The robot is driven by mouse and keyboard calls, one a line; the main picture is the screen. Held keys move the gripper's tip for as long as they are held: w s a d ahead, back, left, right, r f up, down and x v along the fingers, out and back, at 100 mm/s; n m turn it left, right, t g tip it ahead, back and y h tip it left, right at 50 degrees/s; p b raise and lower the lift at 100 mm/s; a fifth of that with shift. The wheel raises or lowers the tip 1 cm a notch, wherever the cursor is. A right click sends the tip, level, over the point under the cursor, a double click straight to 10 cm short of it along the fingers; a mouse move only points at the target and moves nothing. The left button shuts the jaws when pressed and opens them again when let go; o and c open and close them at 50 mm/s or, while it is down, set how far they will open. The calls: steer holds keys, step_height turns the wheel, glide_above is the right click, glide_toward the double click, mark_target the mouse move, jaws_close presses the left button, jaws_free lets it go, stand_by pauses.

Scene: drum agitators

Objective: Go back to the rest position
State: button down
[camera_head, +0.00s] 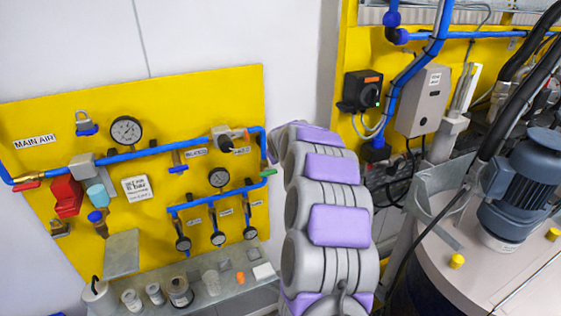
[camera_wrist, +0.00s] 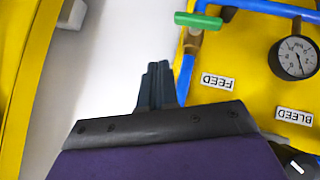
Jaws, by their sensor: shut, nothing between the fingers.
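My gripper (camera_wrist: 155,88) shows in the wrist view as two dark fingers pressed together, shut and empty. White wall lies behind the fingertips. The green valve handle (camera_wrist: 198,21) is just right of the fingertips, apart from them in the picture, above the FEED label (camera_wrist: 217,81). In the head view my arm rises in the middle, and my gripper is hidden behind it near the right edge of the yellow air panel (camera_head: 100,140). The green handle (camera_head: 268,172) shows there at that panel edge.
A shelf (camera_head: 215,298) with jars stands below the panel. Right of my arm are a grey box (camera_head: 424,100), a black switch (camera_head: 361,92), blue pipes, and a drum lid (camera_head: 480,270) with a motor (camera_head: 522,185) and hanging cables. Bare white wall (camera_head: 290,60) shows above my arm.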

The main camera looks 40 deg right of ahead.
steer(key=shift+s+r, duration=1.6)
steer(key=shift+r, duration=0.05)
steer(key=s+a+f+g+y+b, duration=0.1)
steer(key=s+a+f+b, duration=0.35)
steer(key=a, duration=0.45)
steer(key=s+a+f+n+g+y+b, duration=0.1)
steer(key=s+a+f+g+y+b, duration=0.15)
steer(key=s+a, duration=0.55)
steer(key=s+a+f+g+y+b, duration=0.1)
steer(key=s+a+f+b, duration=0.3)
steer(key=a, duration=0.7)
steer(key=s+a+f+g+b, duration=0.1)
steer(key=s+a+f+b, duration=0.2)
steer(key=s, duration=0.6)
steer(key=s+a+f+g+b, duration=0.2)
steer(key=s+a+f+b, duration=0.1)
steer(key=s+f, duration=0.4)
steer(key=s+a+f+g+b, duration=0.2)
steer(key=s+a+f+b, duration=0.2)
steer(key=s, duration=0.9)
steer(key=shift+a+f+y, duration=0.4)
steer(key=shift+a+y, duration=0.05)
steer(key=shift+a, duration=0.35)
steer(key=shift+s+a+g, duration=0.1)
steer(key=shift+a+g, duration=0.15)
steer(key=shift+a, duration=0.1)
steer(key=c, duration=1.8)
jaws_free()
steer(key=shift+d, duration=0.15)
